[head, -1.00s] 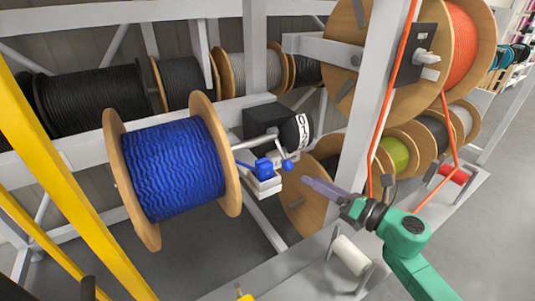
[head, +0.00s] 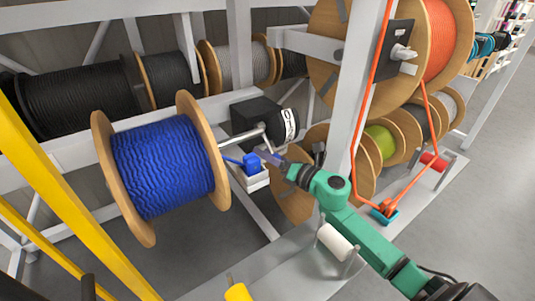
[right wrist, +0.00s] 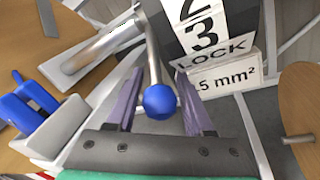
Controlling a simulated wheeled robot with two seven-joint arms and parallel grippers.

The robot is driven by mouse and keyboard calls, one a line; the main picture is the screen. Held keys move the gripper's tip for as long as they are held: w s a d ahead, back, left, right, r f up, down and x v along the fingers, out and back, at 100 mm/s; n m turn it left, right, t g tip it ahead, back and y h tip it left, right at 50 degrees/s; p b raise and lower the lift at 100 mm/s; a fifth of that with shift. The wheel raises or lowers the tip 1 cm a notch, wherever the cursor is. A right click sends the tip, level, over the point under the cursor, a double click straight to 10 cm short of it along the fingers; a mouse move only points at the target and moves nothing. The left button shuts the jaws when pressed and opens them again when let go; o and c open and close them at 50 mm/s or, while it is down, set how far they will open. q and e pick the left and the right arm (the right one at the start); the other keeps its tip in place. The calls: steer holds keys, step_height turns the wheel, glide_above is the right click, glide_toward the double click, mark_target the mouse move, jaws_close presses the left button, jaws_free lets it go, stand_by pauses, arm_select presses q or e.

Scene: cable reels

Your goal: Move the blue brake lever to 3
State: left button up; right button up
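The blue brake lever's round knob (right wrist: 160,101) hangs on a thin metal rod in the right wrist view. The black drum (right wrist: 208,28) behind it carries white marks 2, 3 and LOCK; I cannot tell which one the lever stands at. My right gripper (right wrist: 160,108) is open, with one purple finger on each side of the knob and narrow gaps visible. In the head view my right gripper (head: 268,157) reaches the lever beside the drum (head: 289,124), and it hides the knob there.
A large reel of blue rope (head: 165,165) stands left of the lever. A blue fitting (head: 252,163) on a white block sits close beside it, also seen in the right wrist view (right wrist: 28,103). A grey post (head: 355,100) with orange rope stands right. A white spool (head: 335,242) lies below my arm.

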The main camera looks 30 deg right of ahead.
jaws_close()
stand_by(1.2)
